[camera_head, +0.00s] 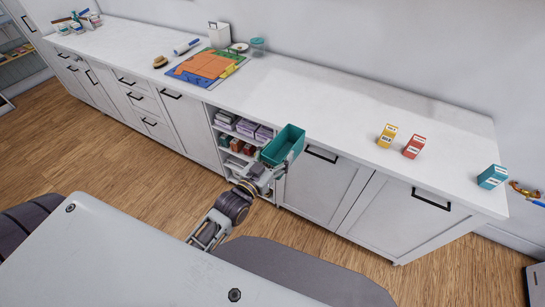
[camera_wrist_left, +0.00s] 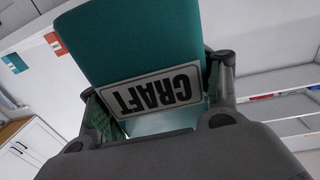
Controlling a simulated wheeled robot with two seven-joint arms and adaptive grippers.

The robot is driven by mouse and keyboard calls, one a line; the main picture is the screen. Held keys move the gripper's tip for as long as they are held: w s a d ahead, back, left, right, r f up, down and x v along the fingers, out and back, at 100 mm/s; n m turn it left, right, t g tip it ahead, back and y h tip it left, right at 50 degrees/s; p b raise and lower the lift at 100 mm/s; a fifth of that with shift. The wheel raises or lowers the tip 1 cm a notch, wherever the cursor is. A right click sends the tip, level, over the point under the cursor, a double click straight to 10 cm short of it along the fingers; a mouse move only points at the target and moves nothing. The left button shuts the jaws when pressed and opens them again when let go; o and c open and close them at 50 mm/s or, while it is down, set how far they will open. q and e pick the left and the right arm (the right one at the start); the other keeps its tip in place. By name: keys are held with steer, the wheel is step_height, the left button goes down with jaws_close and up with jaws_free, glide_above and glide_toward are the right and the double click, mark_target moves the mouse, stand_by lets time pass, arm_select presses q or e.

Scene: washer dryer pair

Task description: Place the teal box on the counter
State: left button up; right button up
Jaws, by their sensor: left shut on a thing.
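The teal box (camera_head: 282,146) is an open-topped bin, tilted in the head view. My left gripper (camera_head: 262,174) is shut on it and holds it in front of the cabinets, close to the counter's front edge. In the left wrist view the teal box (camera_wrist_left: 140,45) fills the space between the fingers (camera_wrist_left: 155,105), and its white label reads CRAFT, upside down. The white counter (camera_head: 320,102) runs along the wall behind the box. My right gripper is not in view.
Yellow (camera_head: 387,136) and red (camera_head: 414,147) cartons and a small teal carton (camera_head: 492,177) stand on the right part of the counter. A colourful mat (camera_head: 205,67) lies farther left. Open shelves (camera_head: 235,131) with folded items are behind the box. Counter between mat and yellow carton is clear.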

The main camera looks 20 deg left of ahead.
arm_select(q)
steer(key=d+r+m+g+h, duration=0.3)
steer(key=d+r+m+h, duration=0.2)
steer(key=d+r, duration=0.5)
steer(key=shift+s+d+r+m+g+h, duration=0.3)
steer(key=shift+r+h, duration=1.1)
steer(key=shift+r, duration=1.05)
steer(key=shift+s+a, duration=0.1)
